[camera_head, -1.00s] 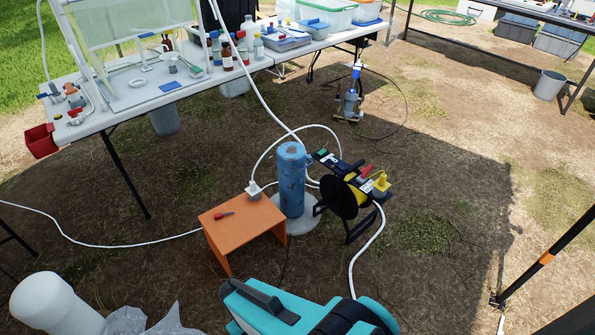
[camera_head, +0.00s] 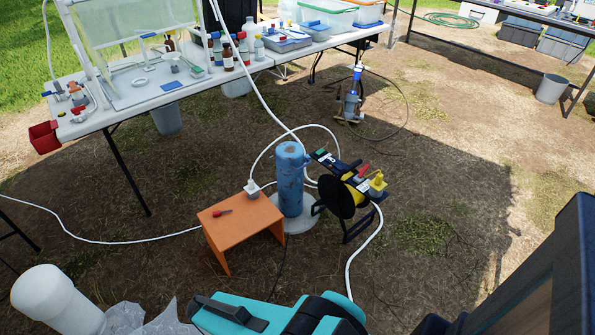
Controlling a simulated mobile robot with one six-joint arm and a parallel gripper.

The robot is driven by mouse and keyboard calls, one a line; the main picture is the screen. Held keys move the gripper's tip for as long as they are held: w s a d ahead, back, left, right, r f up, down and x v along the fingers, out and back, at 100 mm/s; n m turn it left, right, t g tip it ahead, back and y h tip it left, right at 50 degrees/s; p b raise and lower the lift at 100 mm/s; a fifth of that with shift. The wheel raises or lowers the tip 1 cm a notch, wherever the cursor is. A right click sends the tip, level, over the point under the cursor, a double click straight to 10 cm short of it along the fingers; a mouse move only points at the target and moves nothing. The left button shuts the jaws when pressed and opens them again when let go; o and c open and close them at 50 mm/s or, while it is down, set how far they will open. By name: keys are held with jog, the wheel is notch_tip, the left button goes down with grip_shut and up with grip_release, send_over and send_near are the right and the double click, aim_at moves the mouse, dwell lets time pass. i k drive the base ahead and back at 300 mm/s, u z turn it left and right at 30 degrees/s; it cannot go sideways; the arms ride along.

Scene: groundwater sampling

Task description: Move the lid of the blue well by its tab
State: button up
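The blue well (camera_head: 291,185) is an upright, scuffed blue pipe standing on a round pale base on the ground, near the middle of the view. Its top (camera_head: 290,149) looks covered by a blue lid with a small worn patch. A small blue piece sticks out at the right of the top and may be the tab; it is too small to be sure. Teal and black parts of my arm show at the bottom edge, well in front of the well. No gripper fingers can be made out.
An orange stool (camera_head: 240,222) with a red-handled tool stands left of the well. A black cable reel (camera_head: 341,198) stands close at its right. White hoses loop behind the well. A white pipe (camera_head: 55,298) rises at bottom left. Ground right of the reel is clear.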

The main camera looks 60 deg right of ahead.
aim_at(290, 157)
jog(key=z, duration=0.05)
jog(key=i, duration=0.95)
jog(key=u, duration=0.15)
jog(key=k, duration=0.9)
jog(key=z, duration=0.15)
jog(key=i, duration=0.6)
